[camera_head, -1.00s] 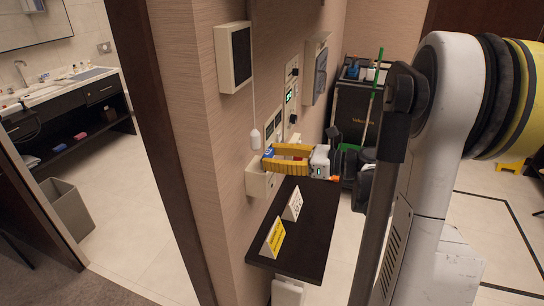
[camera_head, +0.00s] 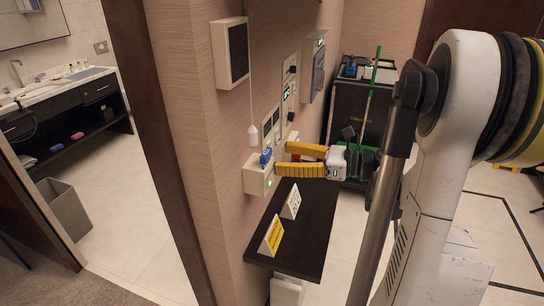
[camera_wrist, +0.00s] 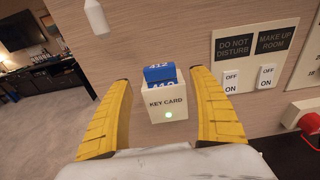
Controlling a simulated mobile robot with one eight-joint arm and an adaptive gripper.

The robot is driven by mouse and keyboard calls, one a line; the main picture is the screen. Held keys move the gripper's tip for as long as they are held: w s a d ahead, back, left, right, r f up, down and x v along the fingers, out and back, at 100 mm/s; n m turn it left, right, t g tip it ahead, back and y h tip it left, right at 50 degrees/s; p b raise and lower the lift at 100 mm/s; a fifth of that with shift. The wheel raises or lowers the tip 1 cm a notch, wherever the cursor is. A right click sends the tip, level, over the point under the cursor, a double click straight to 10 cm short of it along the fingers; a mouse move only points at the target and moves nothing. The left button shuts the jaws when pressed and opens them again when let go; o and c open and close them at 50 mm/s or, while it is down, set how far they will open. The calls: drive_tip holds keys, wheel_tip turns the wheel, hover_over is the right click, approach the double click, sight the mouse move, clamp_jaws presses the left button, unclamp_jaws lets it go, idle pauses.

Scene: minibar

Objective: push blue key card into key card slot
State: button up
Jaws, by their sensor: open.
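The blue key card (camera_head: 266,156) stands upright in the white key card slot (camera_head: 257,178) on the wall, its top part sticking out. In the wrist view the blue card (camera_wrist: 160,73) shows "412" above the slot box (camera_wrist: 167,104), which is labelled "KEY CARD" and has a green light lit. My gripper (camera_head: 281,160) is open with its yellow fingers apart, and holds nothing. In the wrist view its fingers (camera_wrist: 160,75) are either side of the slot box, with gaps between them and the card.
A dark shelf (camera_head: 308,231) with a yellow sign (camera_head: 272,236) and a white sign (camera_head: 291,203) lies below. A white hanging pull (camera_head: 253,136) is close to the slot. A switch panel (camera_wrist: 252,57) is to the slot's right in the wrist view.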

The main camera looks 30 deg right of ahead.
drive_tip(key=v, duration=0.7)
drive_tip(key=shift+s+d, duration=0.25)
drive_tip(key=shift+r, duration=0.1)
